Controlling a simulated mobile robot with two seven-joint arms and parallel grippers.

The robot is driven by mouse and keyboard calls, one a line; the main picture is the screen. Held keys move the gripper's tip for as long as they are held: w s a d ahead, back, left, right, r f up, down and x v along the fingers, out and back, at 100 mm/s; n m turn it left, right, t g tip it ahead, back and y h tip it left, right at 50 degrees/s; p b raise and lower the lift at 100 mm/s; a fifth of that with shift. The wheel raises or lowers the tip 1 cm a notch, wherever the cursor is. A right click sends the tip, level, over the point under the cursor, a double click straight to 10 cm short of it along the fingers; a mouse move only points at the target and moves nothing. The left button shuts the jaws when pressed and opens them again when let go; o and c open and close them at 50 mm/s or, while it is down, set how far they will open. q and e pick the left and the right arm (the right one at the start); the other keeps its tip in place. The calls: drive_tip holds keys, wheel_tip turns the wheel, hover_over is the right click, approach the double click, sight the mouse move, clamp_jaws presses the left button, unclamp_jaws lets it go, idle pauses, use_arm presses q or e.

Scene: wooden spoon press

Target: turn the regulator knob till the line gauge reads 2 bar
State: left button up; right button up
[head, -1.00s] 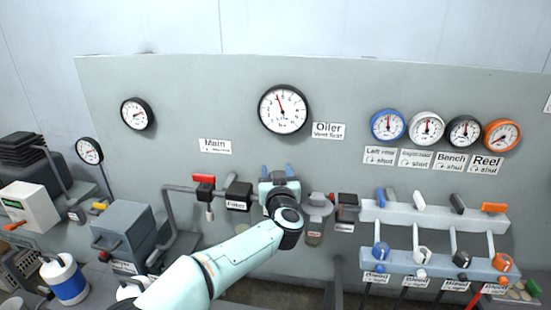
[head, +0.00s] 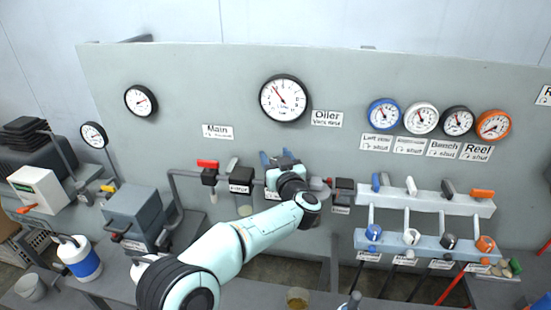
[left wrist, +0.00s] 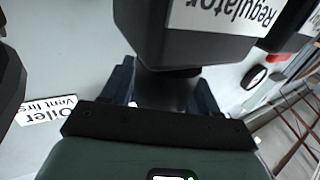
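The regulator (left wrist: 200,35) shows close up in the left wrist view as a dark body with a white label. Its dark knob (left wrist: 165,92) lies between my fingers. My left gripper (left wrist: 165,85) is around the knob, with a finger against each side. In the head view my left gripper (head: 277,158) is at the middle of the pipe run and hides the regulator. The large gauge (head: 283,98) above is unlabelled, and I take it for the line gauge. Its needle points up and left; its figures are too small to read. My right gripper is out of view.
The filter (head: 241,180) is just left of my gripper, and a dark oiler unit (head: 344,190) is just right. Small gauges, including a blue one (head: 384,114), sit above a valve rail (head: 430,199). A grey compressor box (head: 140,215) stands left.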

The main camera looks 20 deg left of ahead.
use_arm(q)
drive_tip(key=shift+o, duration=0.7)
drive_tip(key=shift+r, duration=0.2)
drive_tip(key=shift+f, duration=0.15)
drive_tip(key=shift+s+d+f, duration=0.1)
drive_tip(key=shift+s+d, duration=0.1)
drive_tip(key=shift+d, duration=0.05)
drive_tip(key=v, duration=1.3)
drive_tip(key=shift+b, duration=0.35)
